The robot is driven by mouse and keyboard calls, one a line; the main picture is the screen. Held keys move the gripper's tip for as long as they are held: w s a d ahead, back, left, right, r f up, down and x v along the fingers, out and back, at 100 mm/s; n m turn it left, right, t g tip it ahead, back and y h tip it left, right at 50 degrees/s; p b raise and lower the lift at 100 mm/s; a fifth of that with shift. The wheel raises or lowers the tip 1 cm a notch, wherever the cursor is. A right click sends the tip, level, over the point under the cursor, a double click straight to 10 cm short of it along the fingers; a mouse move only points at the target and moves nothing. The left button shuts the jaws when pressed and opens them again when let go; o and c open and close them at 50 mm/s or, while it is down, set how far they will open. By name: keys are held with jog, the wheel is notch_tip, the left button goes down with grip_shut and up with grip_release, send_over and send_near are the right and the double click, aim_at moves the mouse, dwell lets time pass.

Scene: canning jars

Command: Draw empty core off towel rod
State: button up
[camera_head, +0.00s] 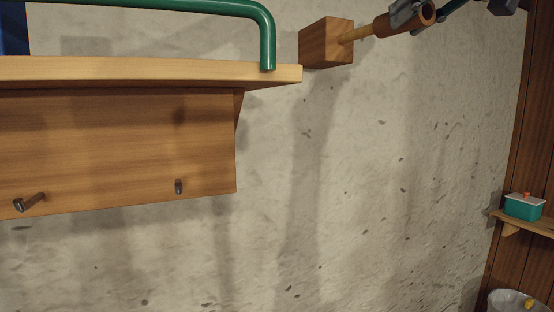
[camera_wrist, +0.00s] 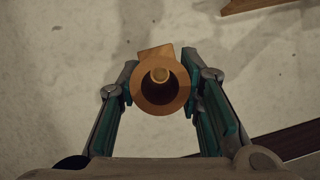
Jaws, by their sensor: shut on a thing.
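The empty core (camera_head: 405,20) is a brown hollow tube at the top right of the head view. A thin pale wooden towel rod (camera_head: 354,35) runs from a wooden block (camera_head: 326,42) on the wall to the core's left end. The wrist view looks into the open end of the core (camera_wrist: 160,109), with the round end of the rod (camera_wrist: 160,74) showing inside the bore. My gripper (camera_head: 408,14) is shut on the core. In the wrist view, its green-sided fingers (camera_wrist: 161,88) press it from both sides. How deep the rod reaches inside is unclear.
A wooden shelf (camera_head: 150,72) with a green rail (camera_head: 268,40) and pegs below is on the left. At lower right, a small shelf (camera_head: 530,223) holds a green box (camera_head: 524,206), above a bin (camera_head: 510,301). The wall below the rod is bare.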

jog(key=shift+s+d, duration=0.15)
jog(key=shift+s, duration=0.15)
jog(key=shift+r+p, duration=0.55)
jog(key=shift+r, duration=0.1)
jog(key=shift+r+p, duration=3.05)
jog(key=shift+r, duration=0.3)
